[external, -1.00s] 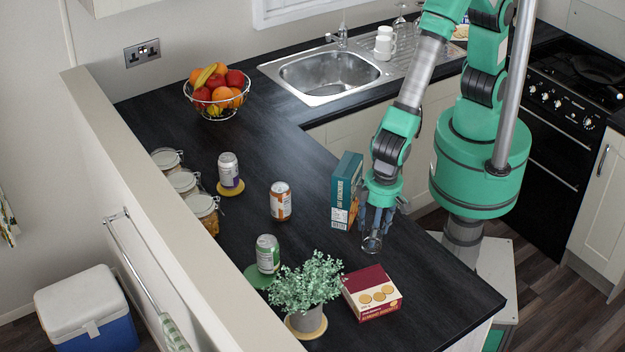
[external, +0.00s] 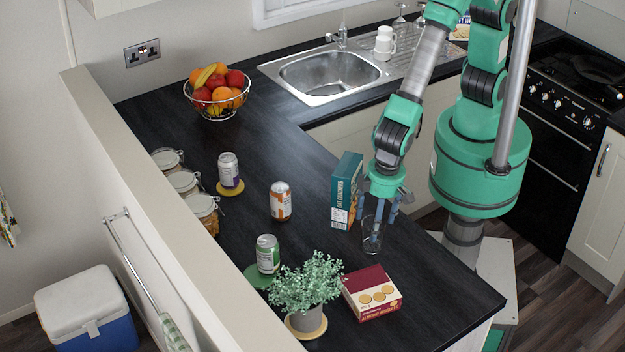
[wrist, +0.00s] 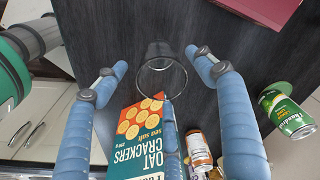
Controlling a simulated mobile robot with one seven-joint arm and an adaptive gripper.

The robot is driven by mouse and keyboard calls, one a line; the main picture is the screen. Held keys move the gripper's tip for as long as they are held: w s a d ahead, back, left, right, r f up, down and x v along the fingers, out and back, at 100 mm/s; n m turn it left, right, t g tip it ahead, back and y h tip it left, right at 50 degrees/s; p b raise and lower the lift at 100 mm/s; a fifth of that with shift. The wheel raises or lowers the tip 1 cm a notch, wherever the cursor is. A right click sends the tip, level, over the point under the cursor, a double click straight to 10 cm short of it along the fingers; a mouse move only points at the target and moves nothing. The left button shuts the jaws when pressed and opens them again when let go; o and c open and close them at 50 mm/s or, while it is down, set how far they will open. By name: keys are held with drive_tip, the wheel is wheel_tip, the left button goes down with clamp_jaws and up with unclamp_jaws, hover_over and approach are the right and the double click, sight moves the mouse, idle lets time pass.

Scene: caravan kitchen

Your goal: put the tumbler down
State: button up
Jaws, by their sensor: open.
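The tumbler (external: 372,236) is a clear glass standing upright on the dark counter, right of the teal oat crackers box. In the wrist view the tumbler (wrist: 162,72) lies between my spread fingers, with a gap on both sides. My gripper (external: 378,212) is open just above and around the top of the glass in the external view. Its blue fingers also show open in the wrist view (wrist: 158,62). Nothing is held in them.
The oat crackers box (external: 346,190) stands close to the tumbler. A red biscuit box (external: 372,293) lies in front. A potted plant (external: 305,290), a green can (external: 267,254) and an orange can (external: 280,202) stand to the left. Bare counter (external: 440,285) lies to the right.

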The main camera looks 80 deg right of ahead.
wheel_tip(320, 180, up, 9)
drive_tip(key=shift+s+p, duration=0.35)
drive_tip(key=shift+s, duration=0.1)
idle(0.3)
drive_tip(key=shift+y, duration=0.5)
drive_tip(key=w+d+r, duration=0.2)
drive_tip(key=d+r, duration=0.1)
drive_tip(key=w+d+r, duration=0.2)
drive_tip(key=w+d, duration=0.1)
drive_tip(key=d, duration=0.1)
drive_tip(key=w+d+r, duration=0.2)
drive_tip(key=d+r, duration=0.1)
drive_tip(key=d, duration=0.1)
drive_tip(key=shift+w+d+r+b, duration=0.15)
drive_tip(key=shift+w+r+b, duration=0.15)
drive_tip(key=shift+b, duration=0.05)
drive_tip(key=d+r+t+b, duration=0.1)
drive_tip(key=d+r, duration=0.3)
drive_tip(key=d, duration=0.5)
drive_tip(key=d+r+t+b, duration=0.1)
drive_tip(key=d+r, duration=0.2)
drive_tip(key=d, duration=0.6)
drive_tip(key=d+r+t+b, duration=0.1)
drive_tip(key=d+r, duration=0.3)
drive_tip(key=d, duration=0.5)
drive_tip(key=s+d+r+t+b, duration=0.1)
drive_tip(key=s+d, duration=0.6)
drive_tip(key=d, duration=0.5)
drive_tip(key=shift+m+h, duration=0.3)
drive_tip(key=shift+h, duration=0.1)
